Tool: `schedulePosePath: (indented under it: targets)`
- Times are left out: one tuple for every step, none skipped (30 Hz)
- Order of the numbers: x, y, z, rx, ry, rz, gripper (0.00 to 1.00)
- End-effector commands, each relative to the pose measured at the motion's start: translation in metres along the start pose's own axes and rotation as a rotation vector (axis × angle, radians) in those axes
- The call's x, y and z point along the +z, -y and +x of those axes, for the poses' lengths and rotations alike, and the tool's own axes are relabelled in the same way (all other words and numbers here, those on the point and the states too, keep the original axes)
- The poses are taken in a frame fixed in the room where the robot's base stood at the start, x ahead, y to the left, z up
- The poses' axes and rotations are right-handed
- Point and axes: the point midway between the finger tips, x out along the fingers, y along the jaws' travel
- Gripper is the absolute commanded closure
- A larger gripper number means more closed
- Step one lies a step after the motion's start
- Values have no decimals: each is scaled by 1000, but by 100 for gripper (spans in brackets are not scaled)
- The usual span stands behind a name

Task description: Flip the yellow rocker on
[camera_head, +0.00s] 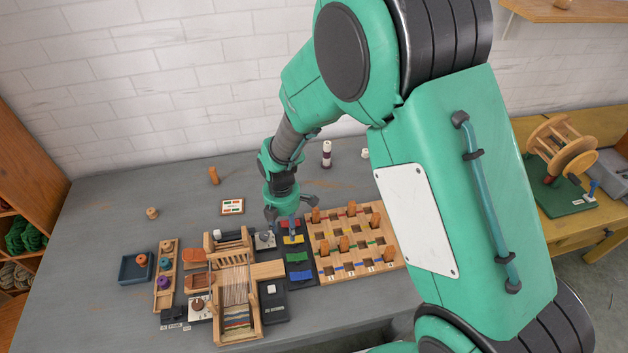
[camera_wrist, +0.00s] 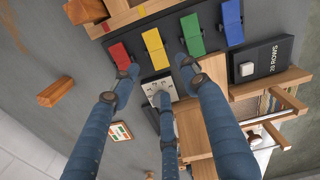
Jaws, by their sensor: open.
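The yellow rocker (camera_wrist: 154,47) sits in a row on a black panel (camera_wrist: 173,46), between the red rocker (camera_wrist: 120,56) and the green rocker (camera_wrist: 191,33). A blue rocker (camera_wrist: 232,22) ends the row. In the head view the yellow rocker (camera_head: 293,240) shows just beside my fingers. I cannot tell which way it is tilted. My three-fingered gripper (camera_wrist: 160,78) is open and empty. In the wrist view its fingertips lie around the near end of the yellow rocker. In the head view my gripper (camera_head: 284,217) is over the red end of the panel. Contact cannot be told.
A grey box with a dial (camera_wrist: 158,86) lies beside the panel. A wooden peg board (camera_head: 350,262) stands right of it, and a small loom (camera_head: 234,265) left. A black box marked 20 ROWS (camera_wrist: 262,58) is near the blue rocker. The table's back is mostly clear.

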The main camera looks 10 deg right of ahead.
Motion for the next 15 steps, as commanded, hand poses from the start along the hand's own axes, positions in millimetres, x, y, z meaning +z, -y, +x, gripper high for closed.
schedulePosePath:
  targets:
    - [0, 0, -10, 2, 0, 0, 55]
    - [0, 0, -15, 1, 0, 0, 55]
    - [0, -1, -21, 2, 0, 0, 55]
    - [0, -1, -25, 3, 1, 0, 55]
    - [0, -1, -30, 3, 1, 0, 55]
    - [0, -1, -36, 2, 1, 0, 55]
    - [0, -1, -40, 2, 1, 0, 55]
    - [0, -1, -44, 2, 1, 0, 55]
    - [0, 0, -50, 1, 1, 0, 55]
    - [0, 0, -55, 1, 1, 0, 55]
    - [0, 0, -60, 1, 1, 0, 55]
    - [0, 0, -66, 2, 1, 0, 55]
    - [0, 0, -70, 2, 1, 0, 55]
    - [0, 0, -74, 1, 1, 0, 55]
    - [0, 0, -80, 0, 1, 0, 55]
